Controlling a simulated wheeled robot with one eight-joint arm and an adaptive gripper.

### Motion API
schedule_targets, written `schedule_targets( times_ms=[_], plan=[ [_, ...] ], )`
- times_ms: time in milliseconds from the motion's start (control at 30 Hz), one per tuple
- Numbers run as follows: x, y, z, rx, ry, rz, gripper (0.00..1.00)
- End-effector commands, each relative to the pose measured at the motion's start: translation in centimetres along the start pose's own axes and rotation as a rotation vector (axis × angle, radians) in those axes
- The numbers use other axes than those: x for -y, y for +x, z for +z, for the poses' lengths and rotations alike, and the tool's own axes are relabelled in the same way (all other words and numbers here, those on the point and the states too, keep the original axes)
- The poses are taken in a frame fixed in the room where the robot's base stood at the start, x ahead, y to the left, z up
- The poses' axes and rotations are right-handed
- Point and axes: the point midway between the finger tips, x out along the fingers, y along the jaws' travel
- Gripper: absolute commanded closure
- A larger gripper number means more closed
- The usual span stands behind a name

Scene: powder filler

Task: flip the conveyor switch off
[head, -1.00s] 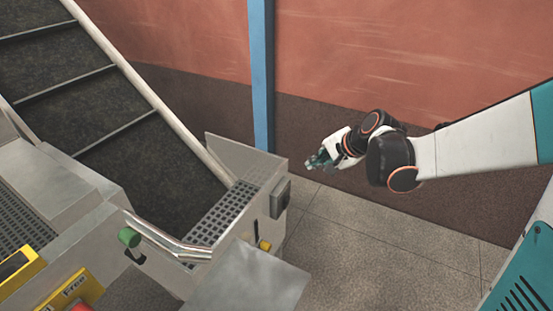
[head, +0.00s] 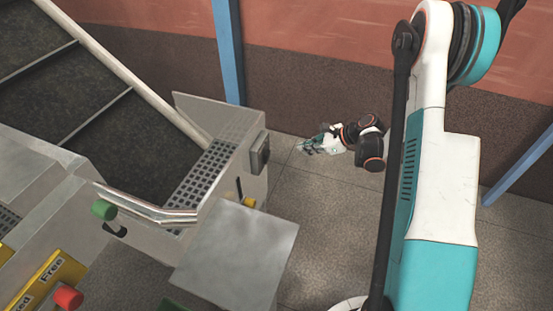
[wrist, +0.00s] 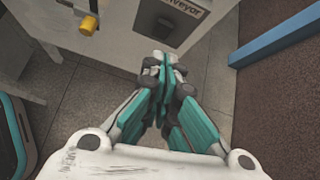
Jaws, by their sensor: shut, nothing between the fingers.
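The conveyor switch (head: 260,152) is a dark grey box on the right end face of the metal machine in the head view. In the wrist view its plate carries a label ending in "nveyor", and the dark switch piece (wrist: 166,27) sits below the label. Which way it is set I cannot tell. My gripper (head: 303,147) is to the right of the switch box, with a visible gap in the head view. In the wrist view my gripper (wrist: 160,62) is shut and empty, its fingertips pointing toward the switch just below it in the picture.
A yellow knob (head: 249,202) sits on the same end face; it also shows in the wrist view (wrist: 88,27). A square metal plate (head: 238,255) juts out in front. A green-ended lever (head: 104,209) is at left. A blue post (head: 228,50) stands behind.

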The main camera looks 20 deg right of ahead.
Motion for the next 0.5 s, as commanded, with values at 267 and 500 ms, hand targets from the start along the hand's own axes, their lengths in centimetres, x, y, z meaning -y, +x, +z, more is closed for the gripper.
schedule_targets(
  times_ms=[267, 500],
  plan=[
    [-0.8, 1.5, -3.9, 0.043, 0.163, 0.024, 1.00],
    [-1.0, 1.6, -4.3, 0.049, 0.183, 0.028, 1.00]
  ],
)
